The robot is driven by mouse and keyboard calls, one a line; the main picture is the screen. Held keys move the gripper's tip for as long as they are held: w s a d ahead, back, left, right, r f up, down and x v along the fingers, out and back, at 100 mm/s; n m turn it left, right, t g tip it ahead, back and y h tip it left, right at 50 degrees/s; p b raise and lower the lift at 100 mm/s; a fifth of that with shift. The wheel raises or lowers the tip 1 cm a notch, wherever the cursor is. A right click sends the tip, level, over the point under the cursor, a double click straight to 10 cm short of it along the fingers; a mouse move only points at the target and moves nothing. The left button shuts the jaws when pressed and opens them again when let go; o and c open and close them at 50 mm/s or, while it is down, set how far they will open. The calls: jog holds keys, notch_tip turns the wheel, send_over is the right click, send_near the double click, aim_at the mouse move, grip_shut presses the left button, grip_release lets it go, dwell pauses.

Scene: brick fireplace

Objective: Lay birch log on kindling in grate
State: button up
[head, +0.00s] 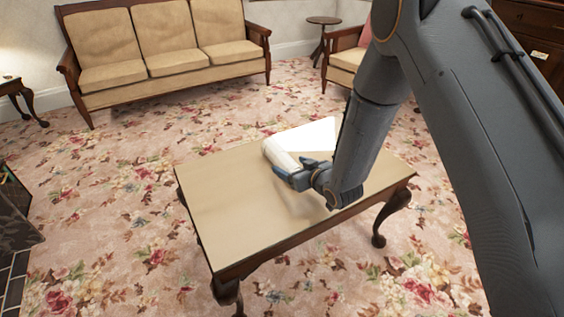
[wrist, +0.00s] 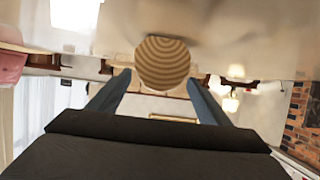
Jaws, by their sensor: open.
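The birch log (head: 279,153) is a pale, white-barked cylinder lying on the wooden coffee table (head: 222,213). Its round, ringed end (wrist: 162,63) faces the wrist camera and shows between the two fingers. My gripper (head: 291,167) is open at the log's near end, low over the table. In the wrist view its fingers (wrist: 158,92) stand on either side of the log end, with gaps visible. Whether the fingertips overlap the log's length is hard to tell. The grate and kindling cannot be made out in either view.
A dark object (head: 16,212) and dark hearth tiles (head: 14,282) are at the left edge. A sofa (head: 160,50) stands at the back. Flowered carpet (head: 110,190) is clear left of the table.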

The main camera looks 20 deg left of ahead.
jog(key=b+x, duration=0.1)
jog(key=x, duration=0.4)
jog(key=shift+w+f, duration=0.15)
jog(key=shift+w, duration=0.05)
jog(key=c, duration=1.6)
